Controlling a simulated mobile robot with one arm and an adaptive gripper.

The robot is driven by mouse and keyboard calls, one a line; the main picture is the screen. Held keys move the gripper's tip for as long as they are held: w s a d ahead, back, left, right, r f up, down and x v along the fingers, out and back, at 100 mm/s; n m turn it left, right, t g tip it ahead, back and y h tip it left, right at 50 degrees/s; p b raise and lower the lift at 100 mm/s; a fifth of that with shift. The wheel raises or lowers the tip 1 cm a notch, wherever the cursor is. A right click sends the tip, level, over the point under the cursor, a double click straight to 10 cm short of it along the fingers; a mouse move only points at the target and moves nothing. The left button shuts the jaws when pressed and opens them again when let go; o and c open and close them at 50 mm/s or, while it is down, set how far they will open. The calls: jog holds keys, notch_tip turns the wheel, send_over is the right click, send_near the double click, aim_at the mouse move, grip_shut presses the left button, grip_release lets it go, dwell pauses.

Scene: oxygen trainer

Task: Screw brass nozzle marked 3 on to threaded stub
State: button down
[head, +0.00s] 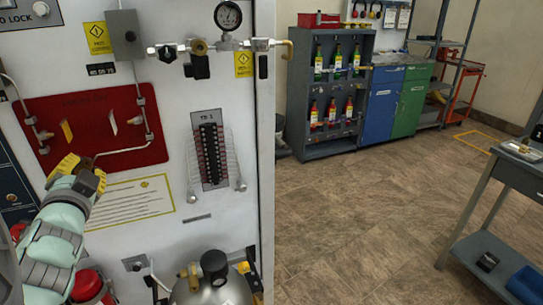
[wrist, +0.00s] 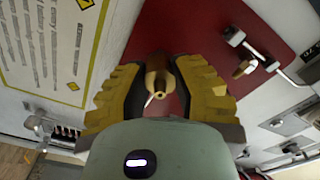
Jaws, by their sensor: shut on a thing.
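My gripper (head: 88,172) is at the lower edge of the red panel on the white trainer. In the wrist view, its yellow, ridged fingers (wrist: 160,88) are shut on a brass nozzle (wrist: 160,78), one finger on each side. The nozzle has a round opening facing the camera, and no number on it can be read. A thin metal pipe (head: 122,151) on the red panel (head: 88,106) runs down to the fingertips. The threaded stub cannot be made out; the nozzle and fingers cover that spot, so I cannot tell whether they touch.
A pressure gauge (head: 228,16) and valve pipework stand out from the trainer's top. A grey workbench (head: 490,195) is at right. The tiled floor between is clear.

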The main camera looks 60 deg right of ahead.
jog(key=m, duration=0.3)
jog(key=shift+m+b, duration=0.3)
jog(key=shift+m, duration=1)
jog(key=shift+r+m, duration=0.1)
jog(key=shift+m, duration=0.6)
